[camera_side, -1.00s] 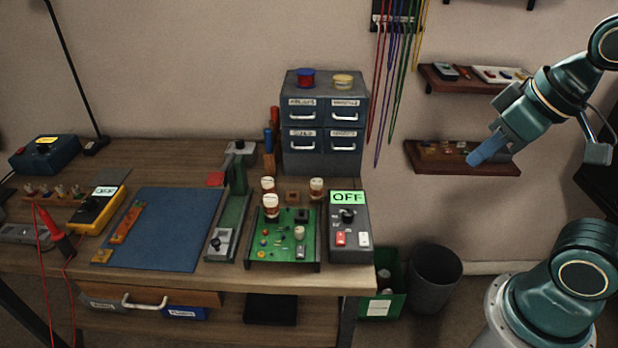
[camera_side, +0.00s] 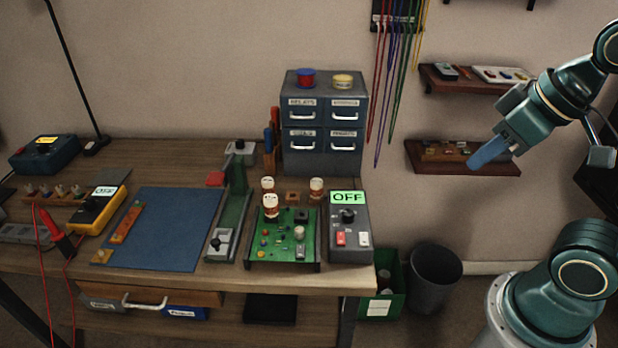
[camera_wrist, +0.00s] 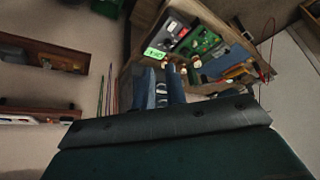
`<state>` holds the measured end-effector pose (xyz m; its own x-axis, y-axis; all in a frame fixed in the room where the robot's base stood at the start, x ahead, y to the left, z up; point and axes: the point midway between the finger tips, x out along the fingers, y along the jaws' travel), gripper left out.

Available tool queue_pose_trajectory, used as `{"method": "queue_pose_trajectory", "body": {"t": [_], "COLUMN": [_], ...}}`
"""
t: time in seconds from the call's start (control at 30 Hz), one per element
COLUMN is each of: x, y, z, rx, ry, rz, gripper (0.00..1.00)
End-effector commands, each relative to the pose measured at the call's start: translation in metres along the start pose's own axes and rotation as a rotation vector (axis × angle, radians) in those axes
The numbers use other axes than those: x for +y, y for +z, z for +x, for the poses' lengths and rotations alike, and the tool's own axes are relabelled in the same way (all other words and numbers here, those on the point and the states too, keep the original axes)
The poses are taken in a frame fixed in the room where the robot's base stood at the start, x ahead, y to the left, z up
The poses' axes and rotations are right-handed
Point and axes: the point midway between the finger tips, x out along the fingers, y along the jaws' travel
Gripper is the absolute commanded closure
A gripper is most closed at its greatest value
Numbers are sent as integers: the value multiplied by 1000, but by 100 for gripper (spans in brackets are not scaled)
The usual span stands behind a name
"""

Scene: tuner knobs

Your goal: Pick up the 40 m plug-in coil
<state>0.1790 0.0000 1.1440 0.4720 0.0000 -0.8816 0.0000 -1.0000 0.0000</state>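Three brown plug-in coils with white tops stand at the green circuit board (camera_side: 284,238): a back left coil (camera_side: 268,186), a front left coil (camera_side: 271,207) and a back right coil (camera_side: 316,188). Their markings are too small to read, so I cannot tell which is the 40 m one. My gripper (camera_side: 476,163) is in the air well to the right of the bench, far from the coils. In the wrist view its two blue fingers (camera_wrist: 161,78) stand apart with nothing held between them.
A grey box with a green OFF display (camera_side: 348,228) stands right of the board. A blue-grey drawer cabinet (camera_side: 324,158) stands behind the coils. A green stand (camera_side: 233,212) is at their left. Wall shelves (camera_side: 463,158) are close behind my gripper.

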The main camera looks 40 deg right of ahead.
Motion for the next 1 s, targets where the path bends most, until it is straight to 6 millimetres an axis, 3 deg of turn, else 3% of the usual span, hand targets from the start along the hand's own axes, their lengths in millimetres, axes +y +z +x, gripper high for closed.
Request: {"method": "queue_pose_trajectory", "body": {"t": [0.03, 0.2, 0.67, 0.87, 1.0], "x": [0, 0, -1, -6, -12], "y": [0, 0, -8, -33, -61], "z": [0, 0, 0, 0, 4], "rx": [0, 0, -9, -38, -67], "ry": [0, 0, -4, -20, -39], "rz": [0, 0, -24, -109, -200], "gripper": [76, 44, 44, 44, 44]}}
